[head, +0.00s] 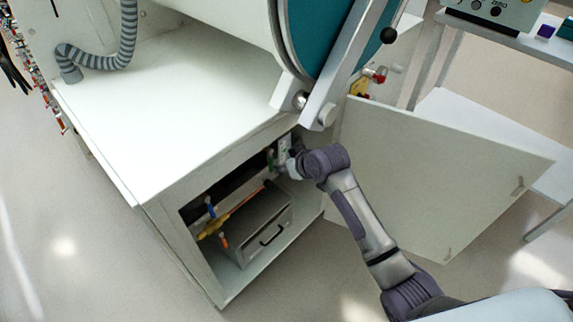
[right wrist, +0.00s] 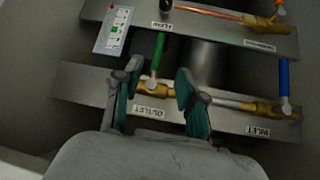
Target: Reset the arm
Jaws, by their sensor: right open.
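My right arm reaches into the open front of the white cabinet (head: 165,205). In the right wrist view my right gripper (right wrist: 159,72) is open, its two fingers apart. Between and beyond the fingers is a brass valve (right wrist: 155,90) with a green handle (right wrist: 158,52), above a label reading OUTLET (right wrist: 150,112). I cannot tell whether a finger touches it. In the head view the right gripper (head: 279,163) is small and partly hidden at the upper right of the opening. My left gripper is not in view.
A brass INLET valve (right wrist: 262,108) with a blue handle (right wrist: 284,78) sits to the right. A grey drawer box (head: 262,228) fills the lower cabinet. The open door (head: 430,175) stands right of my arm.

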